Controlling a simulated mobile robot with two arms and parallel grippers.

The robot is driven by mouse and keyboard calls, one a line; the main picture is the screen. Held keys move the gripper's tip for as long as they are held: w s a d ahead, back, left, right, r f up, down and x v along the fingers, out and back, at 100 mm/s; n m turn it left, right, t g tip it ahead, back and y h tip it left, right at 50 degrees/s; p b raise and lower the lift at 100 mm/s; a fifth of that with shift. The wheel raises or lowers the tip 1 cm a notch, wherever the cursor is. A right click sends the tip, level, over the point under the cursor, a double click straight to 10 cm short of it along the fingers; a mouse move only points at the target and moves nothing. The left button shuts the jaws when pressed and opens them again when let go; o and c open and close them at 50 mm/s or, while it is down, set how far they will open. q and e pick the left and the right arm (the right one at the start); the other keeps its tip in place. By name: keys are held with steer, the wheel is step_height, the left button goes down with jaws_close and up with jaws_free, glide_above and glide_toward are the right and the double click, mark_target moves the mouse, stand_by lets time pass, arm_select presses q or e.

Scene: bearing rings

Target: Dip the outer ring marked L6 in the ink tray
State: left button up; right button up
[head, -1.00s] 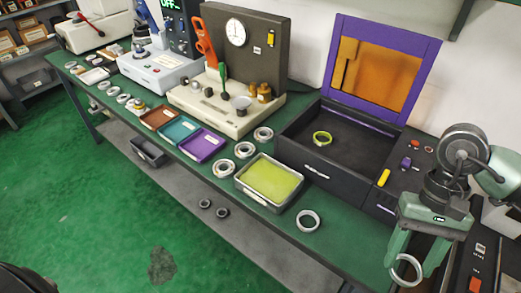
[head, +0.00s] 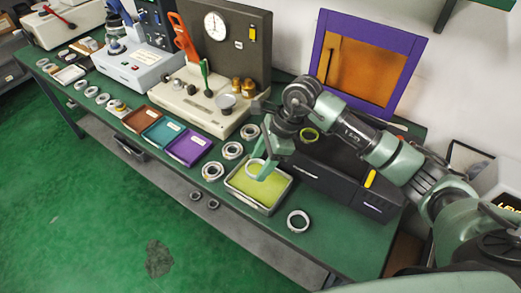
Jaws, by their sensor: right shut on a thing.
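The ink tray (head: 237,194) is a metal tray with yellow-green liquid, on the green bench near its front edge. My right gripper (head: 259,172) is over the tray and shut on a pale metal ring (head: 256,166). The ring shows at the fingertips, over the far part of the tray; I cannot tell whether it touches the ink. Its marking is too small to read. My left gripper is not in view.
A loose ring (head: 298,221) lies right of the tray, and more rings (head: 212,171) lie to its left. A dark box with a purple-framed orange lid (head: 365,62) stands behind, partly hidden by my right arm. Coloured trays (head: 189,146) sit left.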

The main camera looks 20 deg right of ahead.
mark_target(262, 162)
steer(key=m, duration=0.1)
steer(key=w+m+t, duration=0.1)
steer(key=shift+d+f+m, duration=0.15)
steer(key=shift+d+m, duration=0.15)
steer(key=shift+d, duration=0.1)
steer(key=shift+w+f, duration=0.15)
steer(key=shift+f, duration=0.05)
steer(key=shift+f+b, duration=1.3)
steer(key=shift+f, duration=1.1)
steer(key=shift+b, duration=0.4)
steer(key=shift+f+b, duration=2.85)
steer(key=shift+f, duration=0.1)
steer(key=shift+r, duration=0.15)
steer(key=shift+r+p, duration=2.5)
steer(key=shift+r, duration=1.7)
